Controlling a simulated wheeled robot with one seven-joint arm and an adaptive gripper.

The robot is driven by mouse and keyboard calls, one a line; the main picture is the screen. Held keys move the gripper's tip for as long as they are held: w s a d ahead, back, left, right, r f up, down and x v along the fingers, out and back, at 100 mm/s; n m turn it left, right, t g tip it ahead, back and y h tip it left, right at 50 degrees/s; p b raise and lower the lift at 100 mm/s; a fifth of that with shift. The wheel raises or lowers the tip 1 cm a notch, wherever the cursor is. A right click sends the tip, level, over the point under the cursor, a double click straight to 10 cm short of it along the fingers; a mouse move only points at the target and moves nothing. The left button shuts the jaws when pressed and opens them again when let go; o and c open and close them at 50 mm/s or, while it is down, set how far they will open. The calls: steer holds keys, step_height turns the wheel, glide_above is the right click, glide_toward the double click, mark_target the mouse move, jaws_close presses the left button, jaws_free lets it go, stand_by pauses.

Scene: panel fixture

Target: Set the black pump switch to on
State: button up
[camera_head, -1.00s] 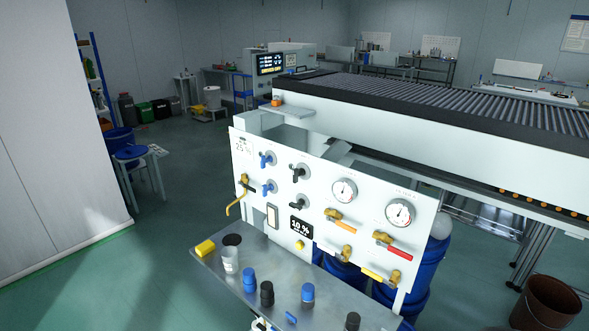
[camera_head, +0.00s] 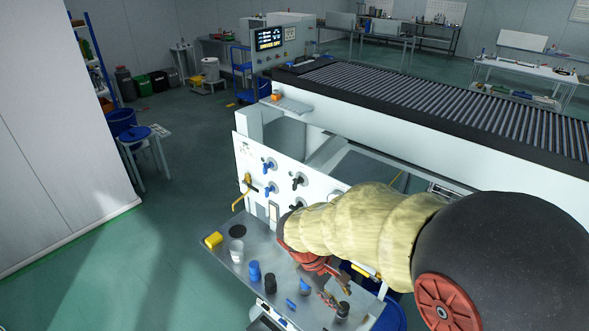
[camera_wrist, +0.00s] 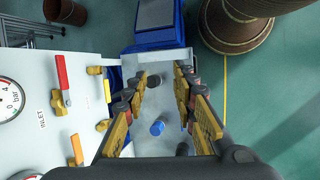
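The white panel (camera_head: 250,155) stands upright behind a metal shelf. Two black lever switches are on it: an upper one (camera_head: 298,183) and a lower one (camera_head: 296,205), the lower one close to my arm's outline. I cannot read their labels or tell which is the pump's. My gripper (camera_head: 338,290) hangs over the right part of the shelf, right of and below both switches. In the wrist view its two yellow fingers (camera_wrist: 160,78) are spread with nothing held between them. Neither black switch shows in the wrist view.
The shelf (camera_head: 222,222) holds a yellow block (camera_head: 213,239), a cup (camera_head: 236,252) and several blue and black caps (camera_head: 254,271).

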steer(key=w+a+f+n+t+h+p, duration=0.2)
steer(key=w+a+n+t+h+p, duration=0.3)
steer(key=w+n+p, duration=0.6)
steer(key=n+t+h+b, duration=0.1)
steer(key=n+t, duration=0.7)
steer(key=t, duration=0.1)
glide_toward(293, 182)
steer(key=x, duration=0.3)
steer(key=shift+p+x, duration=0.7)
steer(key=shift+x, duration=3.25)
steer(key=shift+c, duration=1.4)
steer(key=c, duration=0.4)
jaws_close()
